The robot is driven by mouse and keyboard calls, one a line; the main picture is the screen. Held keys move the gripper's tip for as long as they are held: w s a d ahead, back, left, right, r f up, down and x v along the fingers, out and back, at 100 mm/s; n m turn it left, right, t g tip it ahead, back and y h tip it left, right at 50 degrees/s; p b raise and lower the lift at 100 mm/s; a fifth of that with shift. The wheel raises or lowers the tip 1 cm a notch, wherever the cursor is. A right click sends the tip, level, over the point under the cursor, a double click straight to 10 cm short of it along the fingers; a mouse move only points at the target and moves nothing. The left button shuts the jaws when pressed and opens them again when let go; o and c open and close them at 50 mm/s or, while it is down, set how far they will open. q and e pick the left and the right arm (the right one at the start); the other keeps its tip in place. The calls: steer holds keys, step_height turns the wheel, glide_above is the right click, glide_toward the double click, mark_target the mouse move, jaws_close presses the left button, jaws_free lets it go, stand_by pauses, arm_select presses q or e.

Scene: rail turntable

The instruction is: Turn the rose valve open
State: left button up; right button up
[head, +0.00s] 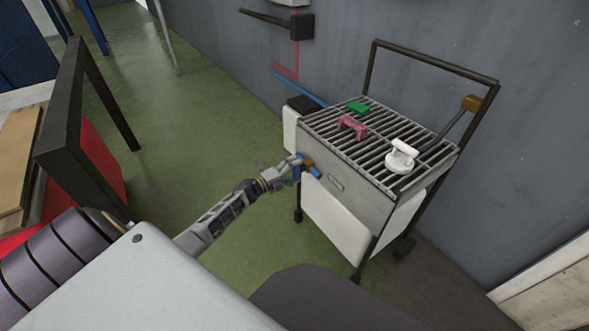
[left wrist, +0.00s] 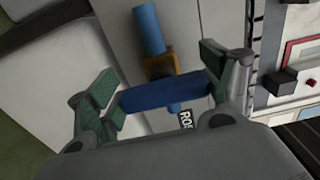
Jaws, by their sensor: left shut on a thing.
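The valve has a blue bar handle (left wrist: 165,93) and an orange-brown body (left wrist: 162,66) on a blue pipe (left wrist: 148,28). A partly hidden label beside it reads "RO". In the head view the valve body (head: 308,162) sits at the left front corner of the grated cart. My left gripper (head: 294,168) reaches it from the left. In the left wrist view my left gripper (left wrist: 158,82) has its green-padded fingers at the two ends of the blue handle, shut on it. The handle lies across the pipe line. My right gripper is not in view.
The cart's grate (head: 345,140) carries a green block (head: 358,107), a pink handle-shaped piece (head: 353,125) and a white round piece (head: 401,157). A grey wall (head: 510,130) stands behind. A dark-framed table (head: 60,130) is at left. Green floor (head: 150,110) between is clear.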

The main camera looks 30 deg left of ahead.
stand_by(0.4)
arm_select(q)
steer(key=o, duration=1)
steer(key=shift+s, duration=0.1)
steer(key=shift+v, duration=5.95)
